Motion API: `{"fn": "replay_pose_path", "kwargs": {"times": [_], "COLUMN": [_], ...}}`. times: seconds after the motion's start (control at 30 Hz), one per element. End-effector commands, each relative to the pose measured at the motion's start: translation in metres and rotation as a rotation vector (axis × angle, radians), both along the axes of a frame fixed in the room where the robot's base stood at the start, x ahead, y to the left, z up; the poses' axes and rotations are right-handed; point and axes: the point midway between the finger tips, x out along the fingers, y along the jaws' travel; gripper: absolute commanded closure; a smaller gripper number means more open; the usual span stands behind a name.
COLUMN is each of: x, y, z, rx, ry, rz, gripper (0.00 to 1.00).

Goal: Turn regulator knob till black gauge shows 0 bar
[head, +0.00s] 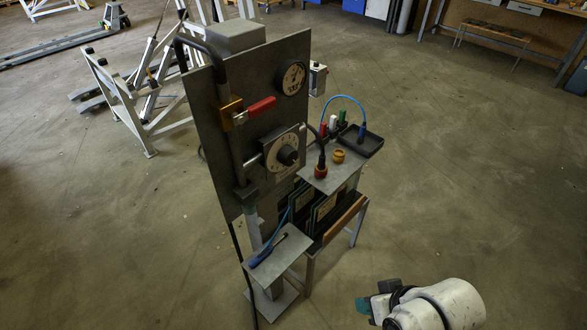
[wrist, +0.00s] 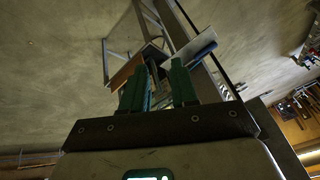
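My gripper (head: 363,304) is at the bottom right of the head view, apart from the panel and well below and right of the knob. In the wrist view its two green fingers (wrist: 158,88) stand apart with nothing held between them. Neither the knob nor the gauge can be made out in the wrist view.
A red-handled valve (head: 260,107) is on the panel. A side shelf holds a black tray (head: 361,145), a yellow piece (head: 338,156) and cables. A lower shelf (head: 276,252) carries a blue-handled item. Floor between my gripper and the stand is clear.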

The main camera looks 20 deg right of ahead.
Motion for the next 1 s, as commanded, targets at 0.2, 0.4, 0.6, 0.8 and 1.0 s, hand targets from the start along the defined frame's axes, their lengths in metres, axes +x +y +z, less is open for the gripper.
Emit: {"fn": "replay_pose_path", "kwargs": {"times": [0.2, 0.4, 0.6, 0.8, 1.0], "x": [0.142, 0.189, 0.202, 0.227, 0.262], "y": [0.025, 0.025, 0.026, 0.036, 0.049], "z": [0.058, 0.132, 0.158, 0.159, 0.159], "rx": [0.344, 0.579, 0.649, 0.646, 0.645], "ry": [-0.568, -0.874, -0.949, -0.946, -0.946], "rz": [-0.103, -0.143, -0.149, -0.148, -0.148], "gripper": [0.50, 0.31, 0.28, 0.28, 0.28]}}
